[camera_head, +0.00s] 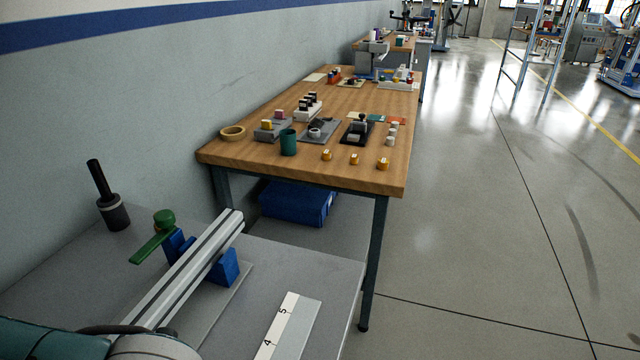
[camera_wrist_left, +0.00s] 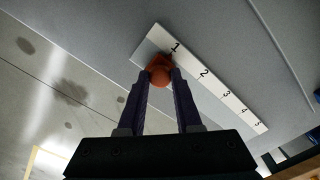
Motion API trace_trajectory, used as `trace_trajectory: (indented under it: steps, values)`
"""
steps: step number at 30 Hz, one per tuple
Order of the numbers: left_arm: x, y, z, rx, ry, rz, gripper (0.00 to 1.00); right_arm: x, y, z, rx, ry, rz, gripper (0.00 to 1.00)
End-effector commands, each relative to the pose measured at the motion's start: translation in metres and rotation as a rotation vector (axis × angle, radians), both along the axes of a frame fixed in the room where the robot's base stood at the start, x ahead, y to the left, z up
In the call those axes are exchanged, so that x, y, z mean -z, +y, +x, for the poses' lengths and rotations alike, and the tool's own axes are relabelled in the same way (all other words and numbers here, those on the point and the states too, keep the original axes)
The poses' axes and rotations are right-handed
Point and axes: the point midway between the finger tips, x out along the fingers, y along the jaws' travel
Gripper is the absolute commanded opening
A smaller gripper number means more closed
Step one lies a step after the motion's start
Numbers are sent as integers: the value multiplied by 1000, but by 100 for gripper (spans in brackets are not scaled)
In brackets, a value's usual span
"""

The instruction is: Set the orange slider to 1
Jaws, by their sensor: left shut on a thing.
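The orange slider (camera_wrist_left: 159,71) is a round knob on a darker orange base, seen in the left wrist view. It is by the end of a white number strip (camera_wrist_left: 213,82) that runs from 1 to 5. The knob is level with or very near the 1; the exact alignment is hard to tell. My left gripper (camera_wrist_left: 160,76) is shut on the slider, with a dark finger on each side. In the head view only the 4 and 5 end of the strip (camera_head: 291,318) shows, and the slider is out of frame. My right gripper is in neither view.
A grey rail on blue supports (camera_head: 190,270) with a green lever (camera_head: 153,246) stands beside the strip. A black-handled cylinder (camera_head: 112,208) stands near the wall. A wooden table (camera_head: 370,165) with several small objects is beyond. Open floor lies to the right.

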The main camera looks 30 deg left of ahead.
Motion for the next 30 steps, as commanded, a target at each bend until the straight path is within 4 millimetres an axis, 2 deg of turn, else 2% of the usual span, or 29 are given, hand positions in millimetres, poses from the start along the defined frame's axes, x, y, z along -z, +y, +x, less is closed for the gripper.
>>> trace_trajectory:
  steps: [2, 13, 14, 21, 22, 30]
  values:
    - [-2, -2, -4, -1, -2, -3, 0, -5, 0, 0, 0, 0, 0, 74]
    - [0, -4, -8, 1, 1, -5, 0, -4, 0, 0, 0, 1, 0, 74]
    - [0, -4, -8, 1, 2, -5, 34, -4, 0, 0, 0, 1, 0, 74]
    - [0, -3, -8, 1, 1, -3, 61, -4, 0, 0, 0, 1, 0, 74]
    - [0, -3, -7, 1, 1, -3, 64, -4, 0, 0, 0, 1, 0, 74]
    - [-2, -2, -7, 0, -1, -2, 64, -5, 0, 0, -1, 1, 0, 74]
